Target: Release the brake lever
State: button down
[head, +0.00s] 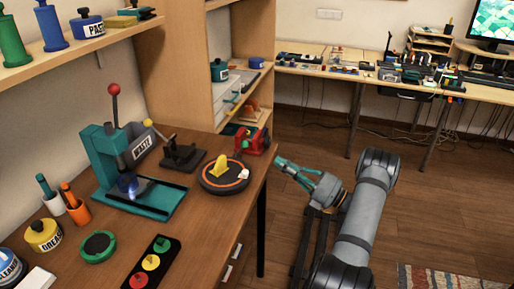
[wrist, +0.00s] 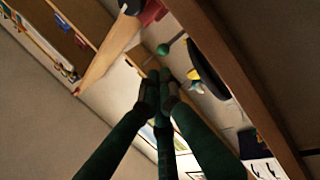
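A red device (head: 254,139) stands at the right edge of the wooden bench, beside a round black turntable (head: 224,187) with an orange ring. A short lever with a green ball knob (head: 245,144) is on it; I take this to be the brake lever. In the wrist view the green knob (wrist: 163,49) on its thin rod shows just beyond my fingertips, with part of the red device (wrist: 152,12) above. My gripper (head: 279,162) is off the bench edge, right of the turntable and red device. In the wrist view its green fingers (wrist: 160,76) converge with tips together, nothing visible between them, apart from the knob.
A yellow piece (head: 218,166) and a small white piece (head: 243,174) sit on the turntable. A black fixture (head: 183,155) and a teal press (head: 133,165) with a red-knobbed lever stand left. A shelf unit rises behind. Open floor lies right of the bench.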

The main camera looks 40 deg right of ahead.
jog(key=p, duration=0.2)
send_near(241, 149)
jog(key=w+r, duration=0.4)
jog(key=shift+w+a, duration=0.1)
jog(key=shift+a, duration=0.25)
jog(key=shift+r, duration=0.15)
